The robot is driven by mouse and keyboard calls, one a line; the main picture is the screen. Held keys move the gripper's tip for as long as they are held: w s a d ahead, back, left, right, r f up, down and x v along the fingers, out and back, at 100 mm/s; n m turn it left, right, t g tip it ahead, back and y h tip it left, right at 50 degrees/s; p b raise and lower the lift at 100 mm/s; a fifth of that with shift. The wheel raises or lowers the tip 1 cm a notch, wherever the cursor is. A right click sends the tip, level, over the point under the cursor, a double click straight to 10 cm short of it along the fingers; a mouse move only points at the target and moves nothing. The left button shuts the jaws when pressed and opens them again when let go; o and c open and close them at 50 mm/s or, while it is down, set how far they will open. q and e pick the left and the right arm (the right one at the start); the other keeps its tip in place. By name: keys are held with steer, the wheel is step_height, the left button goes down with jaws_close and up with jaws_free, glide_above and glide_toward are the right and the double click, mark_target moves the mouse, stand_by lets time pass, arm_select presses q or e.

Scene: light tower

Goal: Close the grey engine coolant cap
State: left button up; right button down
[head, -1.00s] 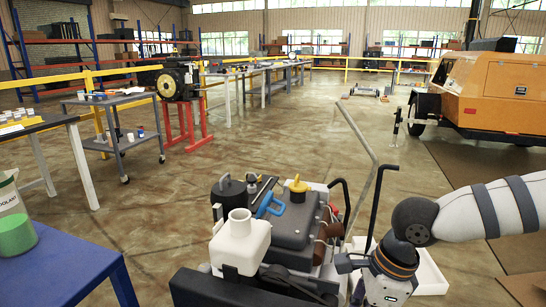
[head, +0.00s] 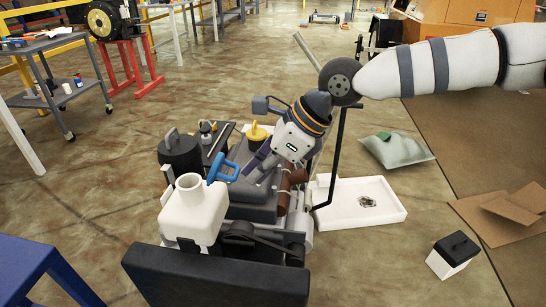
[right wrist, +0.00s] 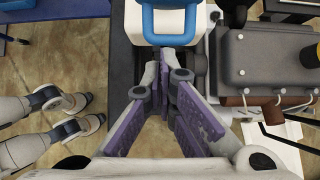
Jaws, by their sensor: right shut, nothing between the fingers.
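The white tank (head: 190,213) at the engine's front left has an upright neck (head: 188,183) that looks open at the top. A dark grey round pot (head: 180,153) with a handle on top stands behind it. I cannot tell which part is the grey coolant cap. A blue handle (head: 222,170) sits beside the tank; a blue handle on a white part (right wrist: 172,18) shows in the right wrist view. My right gripper (head: 252,172) is over the engine, right of the blue handle. In its wrist view the fingers (right wrist: 165,68) are together and empty. My left gripper is not in the head view.
A white tray (head: 345,216), a sack (head: 397,149), a black-topped white box (head: 453,255) and cardboard (head: 495,222) lie to the right. A blue table (head: 30,267) stands at the lower left.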

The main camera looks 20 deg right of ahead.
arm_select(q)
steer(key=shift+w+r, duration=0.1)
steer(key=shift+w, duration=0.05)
arm_select(e)
steer(key=shift+w+a+r, duration=0.45)
steer(key=shift+a, duration=0.15)
steer(key=shift+w+a+r, duration=0.4)
steer(key=shift+a+r, duration=0.05)
steer(key=shift+a, duration=0.15)
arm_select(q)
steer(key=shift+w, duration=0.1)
arm_select(e)
steer(key=shift+r, duration=0.1)
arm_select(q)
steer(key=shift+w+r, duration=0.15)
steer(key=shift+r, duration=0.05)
arm_select(e)
steer(key=shift+w+a+r+h, duration=0.15)
steer(key=shift+a+h, duration=0.05)
steer(key=shift+h, duration=0.1)
arm_select(q)
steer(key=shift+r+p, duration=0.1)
steer(key=shift+p, duration=0.25)
arm_select(e)
steer(key=shift+r+g, duration=0.15)
steer(key=shift+g, duration=0.15)
